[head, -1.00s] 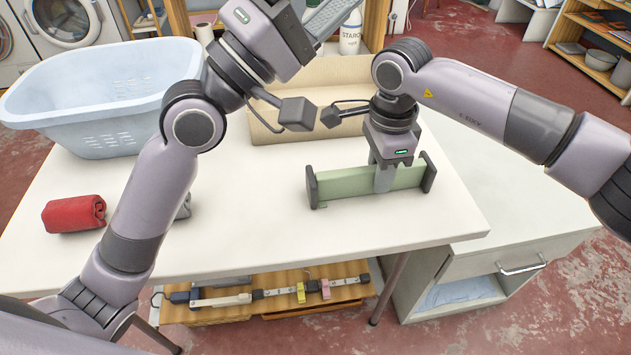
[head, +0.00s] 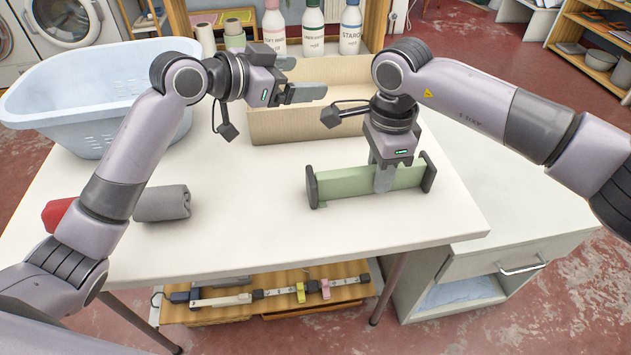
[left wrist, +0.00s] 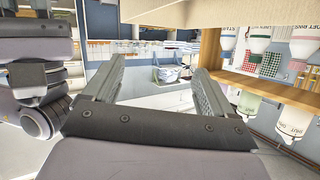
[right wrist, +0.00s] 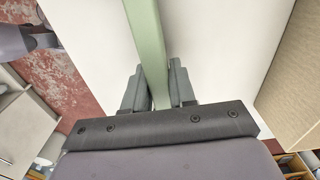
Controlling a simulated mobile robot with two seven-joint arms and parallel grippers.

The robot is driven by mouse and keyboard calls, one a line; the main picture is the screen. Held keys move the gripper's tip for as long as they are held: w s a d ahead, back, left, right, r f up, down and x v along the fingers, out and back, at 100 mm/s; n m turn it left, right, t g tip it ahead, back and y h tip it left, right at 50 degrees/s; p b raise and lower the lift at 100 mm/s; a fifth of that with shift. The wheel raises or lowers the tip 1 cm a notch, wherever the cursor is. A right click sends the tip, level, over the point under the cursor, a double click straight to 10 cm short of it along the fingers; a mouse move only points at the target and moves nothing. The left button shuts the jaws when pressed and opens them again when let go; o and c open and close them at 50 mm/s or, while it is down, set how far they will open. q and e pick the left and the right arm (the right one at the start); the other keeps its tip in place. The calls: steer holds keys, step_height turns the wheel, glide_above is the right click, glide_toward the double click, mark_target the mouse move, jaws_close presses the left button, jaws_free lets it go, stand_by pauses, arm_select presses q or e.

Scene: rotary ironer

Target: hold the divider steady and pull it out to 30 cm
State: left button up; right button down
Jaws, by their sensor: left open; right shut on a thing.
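The divider (head: 345,185) is a green bar with dark grey end plates, standing on the white table near its right front part. My right gripper (head: 384,180) comes down from above and is shut on the bar, right of its middle. In the right wrist view the green bar (right wrist: 148,40) runs between the two fingers (right wrist: 160,88). My left gripper (head: 302,88) is open and empty, up over the beige bin and well away from the divider. The left wrist view shows its fingers (left wrist: 155,85) spread with nothing between them.
A beige bin (head: 290,127) stands behind the divider. A blue laundry basket (head: 95,130) is at the back left. The table (head: 250,220) left of the divider is clear.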

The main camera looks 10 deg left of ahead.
arm_select(q)
steer(key=s+d+f+m+g+y, duration=0.1)
steer(key=s+f+m+g+y, duration=0.15)
steer(key=s+g, duration=0.3)
steer(key=m+g+y, duration=0.1)
steer(key=g+y, duration=0.2)
steer(key=g, duration=0.1)
glide_toward(309, 175)
steer(key=x, duration=1.2)
steer(key=shift+d+f, duration=0.15)
steer(key=shift+f, duration=0.1)
